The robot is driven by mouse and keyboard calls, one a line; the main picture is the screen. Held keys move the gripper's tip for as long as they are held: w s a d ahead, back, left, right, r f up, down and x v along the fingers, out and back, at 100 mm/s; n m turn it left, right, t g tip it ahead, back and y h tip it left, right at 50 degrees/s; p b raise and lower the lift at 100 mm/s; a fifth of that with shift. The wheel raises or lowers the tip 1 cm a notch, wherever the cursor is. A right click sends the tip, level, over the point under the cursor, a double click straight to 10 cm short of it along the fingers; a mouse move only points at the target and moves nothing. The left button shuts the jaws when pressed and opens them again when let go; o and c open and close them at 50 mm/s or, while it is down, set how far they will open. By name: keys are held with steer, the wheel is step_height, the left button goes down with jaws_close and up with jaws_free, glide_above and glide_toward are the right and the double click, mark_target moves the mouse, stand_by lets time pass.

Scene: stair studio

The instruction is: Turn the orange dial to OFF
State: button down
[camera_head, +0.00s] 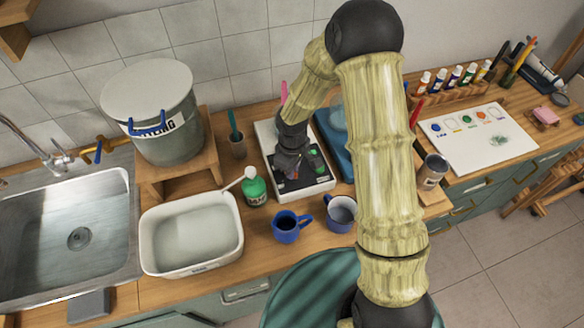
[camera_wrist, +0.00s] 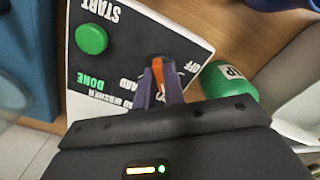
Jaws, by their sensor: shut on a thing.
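The orange dial (camera_wrist: 158,73) sits on the black face of a white control box (camera_wrist: 180,38) in the wrist view. My gripper (camera_wrist: 160,82) is shut on the dial, one finger at each side. The printed word OFF (camera_wrist: 191,67) lies just to the right of the dial in that view. A green START button (camera_wrist: 91,39) is at the left of the same face. In the head view the control box (camera_head: 318,187) lies on the counter and my gripper (camera_head: 288,166) is over it, hiding the dial. The fingers partly cover the dial's other labels.
A green bottle (camera_head: 254,188) stands close to the box, left of it in the head view. Two blue mugs (camera_head: 287,230) stand in front. A white basin (camera_head: 191,237) is at the left, and a blue board or case (camera_head: 335,140) is right of the box.

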steer(key=n+p, duration=0.1)
steer(key=n, duration=0.5)
steer(key=shift+w+r+n+p, duration=0.1)
steer(key=shift+n+p, duration=0.2)
steer(key=shift+p, duration=0.1)
steer(key=n+p, duration=0.2)
steer(key=n, duration=0.3)
steer(key=shift+w+n, duration=0.1)
steer(key=shift+n, duration=0.2)
steer(key=c, duration=1.5)
jaws_free()
step_height(320, 180, up, 17)
steer(key=shift+r+b, duration=0.15)
steer(key=shift+b, duration=0.35)
steer(key=shift+d, duration=0.1)
